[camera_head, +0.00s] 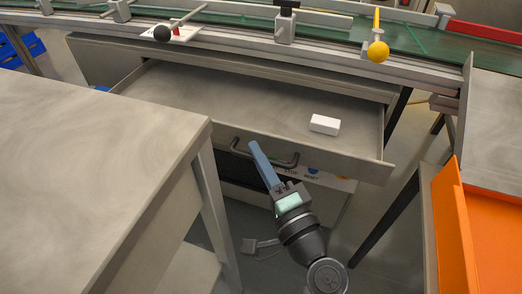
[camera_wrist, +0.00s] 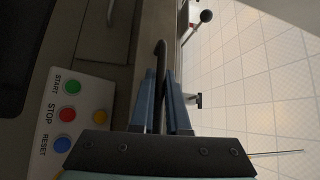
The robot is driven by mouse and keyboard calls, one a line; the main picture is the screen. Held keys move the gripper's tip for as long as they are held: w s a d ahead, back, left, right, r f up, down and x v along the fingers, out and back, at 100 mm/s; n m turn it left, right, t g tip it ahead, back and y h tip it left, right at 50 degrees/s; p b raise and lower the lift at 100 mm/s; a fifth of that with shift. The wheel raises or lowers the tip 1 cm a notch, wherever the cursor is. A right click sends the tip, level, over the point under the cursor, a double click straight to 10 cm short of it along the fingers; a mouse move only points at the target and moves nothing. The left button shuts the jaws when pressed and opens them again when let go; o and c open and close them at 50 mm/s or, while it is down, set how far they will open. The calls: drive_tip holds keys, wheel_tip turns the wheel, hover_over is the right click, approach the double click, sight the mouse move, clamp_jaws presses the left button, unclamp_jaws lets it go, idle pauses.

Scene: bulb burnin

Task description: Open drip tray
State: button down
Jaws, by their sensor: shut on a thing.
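The drip tray (camera_head: 230,95) is a wide, shallow grey drawer under the conveyor. It stands pulled out, with its inside showing. Its dark bar handle (camera_head: 290,163) is on the front panel. My gripper (camera_head: 255,148) has blue fingers and reaches up to the handle from below. In the wrist view, the fingers (camera_wrist: 160,75) are shut on the handle (camera_wrist: 160,52), one on each side of it. A small white block (camera_head: 325,124) lies inside the tray at the right.
A grey table (camera_head: 90,160) stands close at the left. An orange bin (camera_head: 480,235) is at the right. The conveyor (camera_head: 330,45) with yellow and black knobs runs above the tray. A button panel (camera_wrist: 75,115) is beside my fingers.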

drive_tip(key=shift+s, duration=0.3)
drive_tip(key=c, duration=1.2)
unclamp_jaws()
drive_tip(key=p+v, duration=0.2)
drive_tip(key=v, duration=1.1)
drive_tip(key=shift+r+p, duration=0.1)
drive_tip(key=shift+p, duration=0.2)
